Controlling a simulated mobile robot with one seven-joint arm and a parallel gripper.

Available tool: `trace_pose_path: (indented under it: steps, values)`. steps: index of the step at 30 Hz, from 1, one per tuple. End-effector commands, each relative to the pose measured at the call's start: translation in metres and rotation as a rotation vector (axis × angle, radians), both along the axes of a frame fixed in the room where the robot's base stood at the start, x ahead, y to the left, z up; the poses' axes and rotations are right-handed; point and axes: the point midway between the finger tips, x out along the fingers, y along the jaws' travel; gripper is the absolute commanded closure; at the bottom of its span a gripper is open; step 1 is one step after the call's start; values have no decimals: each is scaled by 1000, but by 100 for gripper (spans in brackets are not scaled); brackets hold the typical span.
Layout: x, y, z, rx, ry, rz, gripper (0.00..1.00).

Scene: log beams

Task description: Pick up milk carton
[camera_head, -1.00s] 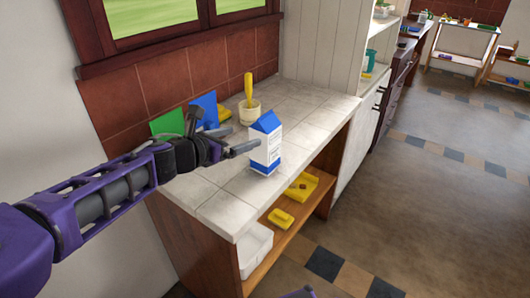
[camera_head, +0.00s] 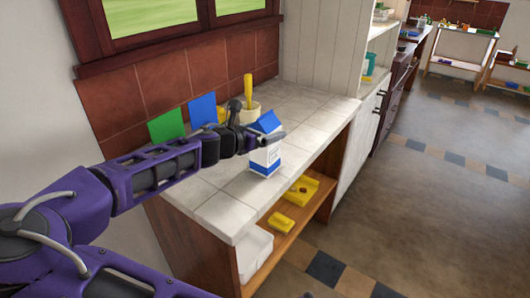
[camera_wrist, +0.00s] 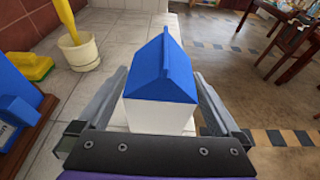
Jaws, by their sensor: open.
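The milk carton (camera_head: 266,158) is white with a blue gabled top and stands upright on the white tiled counter (camera_head: 232,206). In the wrist view the carton (camera_wrist: 160,90) fills the middle, between the two fingers of my gripper (camera_wrist: 158,95). The fingers are open, one on each side of it, with a narrow gap visible on the left; contact on the right is hard to tell. In the head view my gripper (camera_head: 264,137) reaches across the carton's upper part and hides some of it.
A white cup with a yellow utensil (camera_head: 248,95) stands behind the carton. Green (camera_head: 166,126) and blue (camera_head: 203,110) boards lean by the tiled wall. Yellow items (camera_head: 302,190) and a white bin (camera_head: 256,250) sit on the shelf below. The counter's front left is clear.

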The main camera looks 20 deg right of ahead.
Motion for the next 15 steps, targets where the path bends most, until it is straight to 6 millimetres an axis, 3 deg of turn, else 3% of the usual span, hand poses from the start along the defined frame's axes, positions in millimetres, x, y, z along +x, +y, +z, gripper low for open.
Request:
trace_pose_path:
  steps: [3, 15]
  values:
    - [0, 0, 0, 0, 0, 0, 0]
    - [0, 0, 0, 0, -1, -1, 72]
